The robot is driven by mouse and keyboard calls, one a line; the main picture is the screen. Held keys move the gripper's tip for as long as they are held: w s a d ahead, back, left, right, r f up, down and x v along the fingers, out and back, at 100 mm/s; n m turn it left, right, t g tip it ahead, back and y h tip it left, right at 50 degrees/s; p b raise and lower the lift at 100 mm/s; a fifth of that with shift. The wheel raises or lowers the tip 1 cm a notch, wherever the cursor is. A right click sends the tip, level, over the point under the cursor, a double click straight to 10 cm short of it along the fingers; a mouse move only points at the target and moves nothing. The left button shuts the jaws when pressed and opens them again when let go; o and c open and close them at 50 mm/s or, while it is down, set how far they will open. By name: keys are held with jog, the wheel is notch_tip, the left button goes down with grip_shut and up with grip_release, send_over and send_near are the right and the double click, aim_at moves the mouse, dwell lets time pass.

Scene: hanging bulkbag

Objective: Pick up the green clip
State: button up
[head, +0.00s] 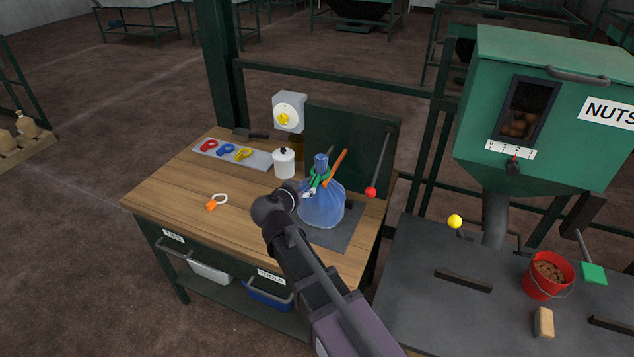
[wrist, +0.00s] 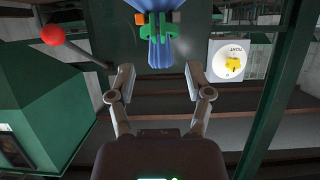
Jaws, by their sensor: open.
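The green clip (head: 313,186) sits around the gathered neck of a translucent blue bag (head: 323,207) standing on the wooden bench. In the wrist view the green clip (wrist: 155,27) is at the top centre, across the blue bag neck (wrist: 157,52). My gripper (wrist: 159,78) is open and empty, with its two fingers spread below the clip in that picture and apart from it. In the head view my gripper (head: 300,197) is beside the bag's upper left, and my wrist hides part of it and of the bag.
An orange stick (head: 335,168) rises behind the bag neck. A lever with a red knob (head: 371,192) stands right of the bag. A white canister (head: 284,163), a tray (head: 262,160) of coloured clips and an orange-and-white ring (head: 218,200) are on the bench. The bench's front left is clear.

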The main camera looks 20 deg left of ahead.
aim_at(313, 182)
jog(key=shift+b+x, duration=0.3)
jog(key=shift+x, duration=0.95)
jog(key=shift+b+x, duration=1)
jog(key=shift+x, duration=1.6)
jog(key=shift+d, duration=0.1)
grip_shut()
